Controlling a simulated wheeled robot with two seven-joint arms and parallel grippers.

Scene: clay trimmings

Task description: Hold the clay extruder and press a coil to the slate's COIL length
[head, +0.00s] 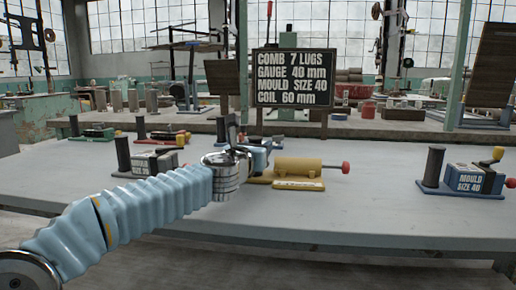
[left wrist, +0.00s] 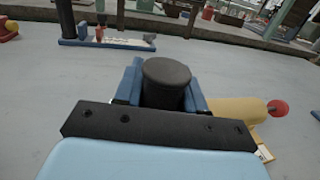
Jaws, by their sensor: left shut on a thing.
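The clay extruder (head: 298,167) is a yellow barrel on a yellow base, with a red knob (head: 346,167) at its right end. A pale label plate (head: 298,184) sits along its front. My left gripper (head: 258,157) is at the extruder's left end. In the left wrist view its blue fingers (left wrist: 165,92) are shut around a dark round post (left wrist: 166,74), with the yellow barrel (left wrist: 230,111) and red knob (left wrist: 278,108) just to the right. The slate (head: 293,77) reads COIL 60 mm. No coil can be made out. My right gripper is out of view.
On the grey table (head: 400,215), a blue mould tool (head: 470,179) with a dark post stands at right. Another dark-posted tool (head: 155,161) is at left, with red and green tools behind it. The table in front of the extruder and to its right is clear.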

